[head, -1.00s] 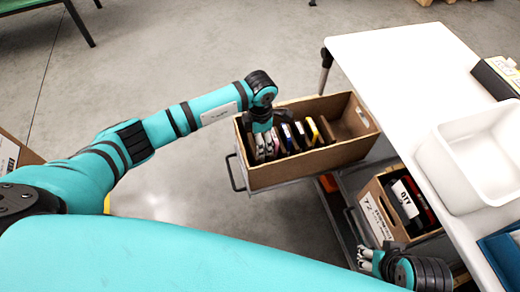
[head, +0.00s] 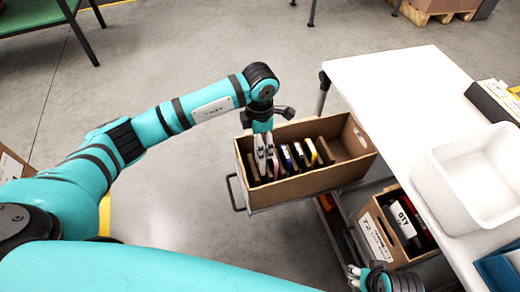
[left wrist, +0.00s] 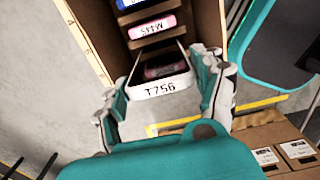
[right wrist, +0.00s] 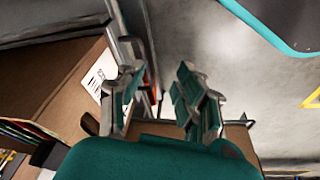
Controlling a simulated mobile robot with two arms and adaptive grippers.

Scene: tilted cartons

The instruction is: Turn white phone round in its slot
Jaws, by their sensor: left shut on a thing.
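The white phone (left wrist: 160,88), marked T756 on its end, is between the fingertips of my left gripper (left wrist: 165,92) in the left wrist view. The fingers are shut on its sides. In the head view my left gripper (head: 266,158) points down at the left end of the open brown carton (head: 300,184), its fingertips around rim height. The phone's lower part and its slot are hard to make out. My right gripper (head: 355,275) is at the bottom of the head view, beside the lower carton; in the right wrist view its fingers (right wrist: 160,98) are apart and empty.
A pink-edged phone (left wrist: 153,27) marked M445 and other phones stand in the carton beside the held one. A white table (head: 395,90) with a white bin (head: 470,180) is at the right. A lower carton (head: 378,232) sits beneath. Floor left of the carton is clear.

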